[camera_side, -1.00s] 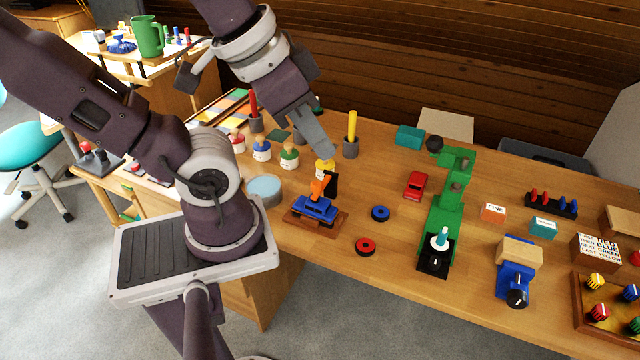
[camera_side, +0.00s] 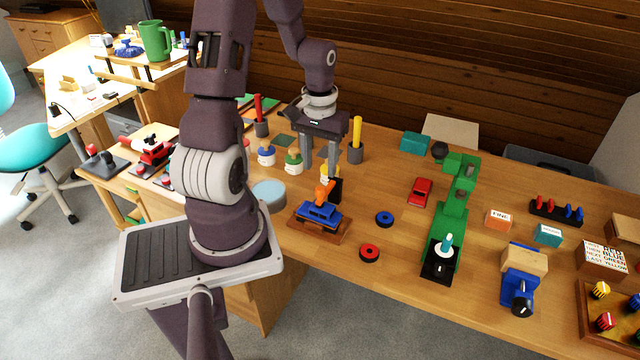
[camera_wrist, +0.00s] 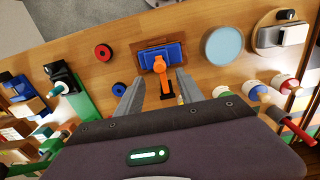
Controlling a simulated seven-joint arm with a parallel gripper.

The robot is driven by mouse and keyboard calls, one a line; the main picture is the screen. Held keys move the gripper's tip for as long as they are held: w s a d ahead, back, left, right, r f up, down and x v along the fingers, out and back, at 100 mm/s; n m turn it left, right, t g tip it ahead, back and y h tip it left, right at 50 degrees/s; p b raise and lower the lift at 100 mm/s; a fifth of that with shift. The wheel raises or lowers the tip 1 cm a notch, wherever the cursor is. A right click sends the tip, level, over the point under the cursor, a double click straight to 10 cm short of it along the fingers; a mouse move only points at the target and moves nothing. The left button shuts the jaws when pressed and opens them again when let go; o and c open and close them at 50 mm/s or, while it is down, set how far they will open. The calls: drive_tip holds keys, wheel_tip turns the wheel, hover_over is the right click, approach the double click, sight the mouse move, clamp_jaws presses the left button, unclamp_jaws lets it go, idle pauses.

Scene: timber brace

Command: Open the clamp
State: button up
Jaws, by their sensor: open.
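The clamp has an orange handle (camera_side: 325,192) and a black part (camera_side: 336,188) beside it. The orange handle slants upward in the side view. My gripper (camera_side: 320,168) points down just above and behind the clamp, fingers apart and empty. In the wrist view the orange handle (camera_wrist: 160,66) and the black part (camera_wrist: 167,92) show between the two open fingers of my gripper (camera_wrist: 159,79). I cannot tell whether the fingers touch the handle.
A blue ring (camera_side: 384,218) and a red ring (camera_side: 369,252) lie right of the base. A pale blue disc (camera_side: 268,194) is at its left. Peg figures and a yellow rod (camera_side: 356,132) stand close by. A green fixture (camera_side: 455,210) and a blue vise (camera_side: 518,287) are further right.

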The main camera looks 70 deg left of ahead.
sight(320, 189)
wheel_tip(320, 189, down, 6)
drive_tip(key=shift+f, duration=0.25)
drive_tip(key=shift+c, duration=0.4)
clamp_jaws()
idle(0.9)
